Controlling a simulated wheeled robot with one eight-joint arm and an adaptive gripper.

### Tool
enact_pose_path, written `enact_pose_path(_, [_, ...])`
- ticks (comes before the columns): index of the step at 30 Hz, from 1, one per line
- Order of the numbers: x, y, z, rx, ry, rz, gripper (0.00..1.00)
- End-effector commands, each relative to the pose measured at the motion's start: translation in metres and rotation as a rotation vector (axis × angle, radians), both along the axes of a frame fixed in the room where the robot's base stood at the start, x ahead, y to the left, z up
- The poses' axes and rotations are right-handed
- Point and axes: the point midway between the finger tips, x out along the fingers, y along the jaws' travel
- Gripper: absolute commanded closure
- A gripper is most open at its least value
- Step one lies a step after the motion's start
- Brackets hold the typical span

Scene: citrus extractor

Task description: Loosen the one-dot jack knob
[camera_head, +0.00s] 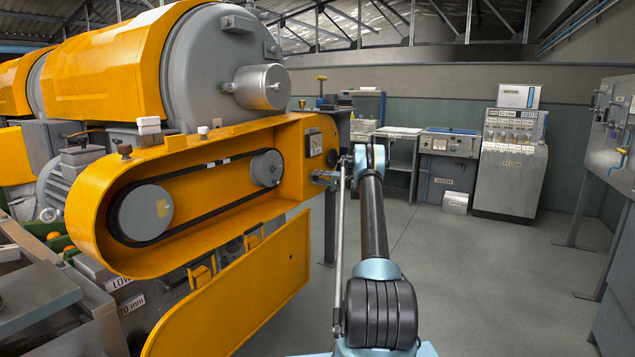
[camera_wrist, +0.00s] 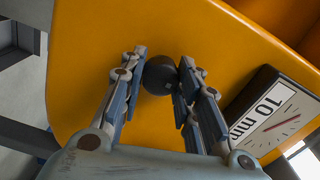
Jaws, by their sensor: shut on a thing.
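A dark round knob (camera_wrist: 160,75) stands out from an orange panel in the wrist view. I see no dot mark on it, so I cannot tell from its face which knob it is. My gripper (camera_wrist: 161,62) has one finger on each side of the knob and is shut on it. In the head view my arm reaches forward, and my gripper (camera_head: 326,178) is at the right end of the orange belt housing (camera_head: 190,152). The gripped knob cannot be made out clearly there.
A scale plate marked 10 mm (camera_wrist: 268,112) sits right of the fingers. The housing is open, showing a black belt on two grey pulleys (camera_head: 146,212); its orange cover (camera_head: 240,290) hangs below. Grey cabinets (camera_head: 510,165) stand behind. The floor (camera_head: 480,270) at right is clear.

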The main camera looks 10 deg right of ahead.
Motion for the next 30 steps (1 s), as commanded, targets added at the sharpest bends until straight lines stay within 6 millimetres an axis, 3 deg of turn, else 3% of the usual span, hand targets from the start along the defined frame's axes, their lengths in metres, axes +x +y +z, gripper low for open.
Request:
enact_pose_path(22, [-0.0006,0.0043,-0.0029,-0.056,-0.069,0.006,0.94])
enact_pose_path(23, [-0.0005,0.0042,-0.0028,-0.056,-0.069,0.006,0.66])
enact_pose_path(25, [-0.0005,0.0041,-0.0027,-0.056,-0.070,0.005,0.50])
enact_pose_path(30, [-0.0004,0.0025,-0.0015,-0.054,-0.070,0.003,0.49])
